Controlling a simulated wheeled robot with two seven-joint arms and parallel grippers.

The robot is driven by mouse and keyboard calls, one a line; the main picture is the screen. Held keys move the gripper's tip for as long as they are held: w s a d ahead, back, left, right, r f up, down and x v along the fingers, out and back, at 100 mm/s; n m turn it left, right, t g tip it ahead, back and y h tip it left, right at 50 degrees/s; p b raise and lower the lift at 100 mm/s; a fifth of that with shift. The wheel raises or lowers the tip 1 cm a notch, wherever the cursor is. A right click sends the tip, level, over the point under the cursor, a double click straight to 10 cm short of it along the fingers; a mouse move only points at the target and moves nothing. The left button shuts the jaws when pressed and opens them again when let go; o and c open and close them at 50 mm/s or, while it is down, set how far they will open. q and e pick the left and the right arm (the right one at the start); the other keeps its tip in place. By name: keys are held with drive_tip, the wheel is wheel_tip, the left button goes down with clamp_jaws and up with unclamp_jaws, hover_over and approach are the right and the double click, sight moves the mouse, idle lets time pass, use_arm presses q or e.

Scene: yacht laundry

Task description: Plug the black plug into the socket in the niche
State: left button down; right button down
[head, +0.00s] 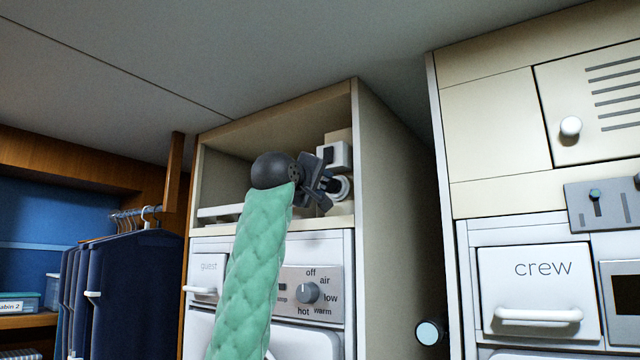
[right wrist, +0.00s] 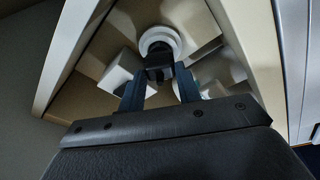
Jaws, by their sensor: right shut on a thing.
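My right gripper (head: 324,187) reaches into the niche (head: 221,178) above the guest machine. In the right wrist view its two dark fingers (right wrist: 160,80) are closed on the black plug (right wrist: 157,62). The round white socket (right wrist: 165,34) is right behind the plug in that view. I cannot tell whether the plug touches it or sits in it. In the head view the socket (head: 346,185) shows just right of the gripper, partly covered, and the plug cannot be made out against the dark fingers. My left gripper is out of view.
Dark garments (head: 130,285) hang at the left.

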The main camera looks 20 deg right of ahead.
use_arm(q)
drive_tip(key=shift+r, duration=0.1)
use_arm(e)
drive_tip(key=shift+w+d, duration=0.35)
drive_tip(key=shift+d, duration=0.15)
drive_tip(key=c, duration=1.3)
unclamp_jaws()
drive_tip(key=o, duration=0.4)
drive_tip(key=shift+w+d, duration=0.1)
drive_tip(key=shift+d, duration=0.05)
drive_tip(key=shift+a+f, duration=0.15)
drive_tip(key=shift+a, duration=0.05)
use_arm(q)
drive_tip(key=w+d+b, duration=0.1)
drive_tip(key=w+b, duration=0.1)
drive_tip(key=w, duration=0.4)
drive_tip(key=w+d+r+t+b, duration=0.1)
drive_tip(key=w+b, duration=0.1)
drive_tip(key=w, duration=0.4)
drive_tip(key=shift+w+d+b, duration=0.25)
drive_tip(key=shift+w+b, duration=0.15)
use_arm(e)
drive_tip(key=r+v, duration=0.1)
drive_tip(key=v, duration=0.6)
drive_tip(key=shift+s+f, duration=0.2)
drive_tip(key=shift+f, duration=0.3)
drive_tip(key=shift+a, duration=0.15)
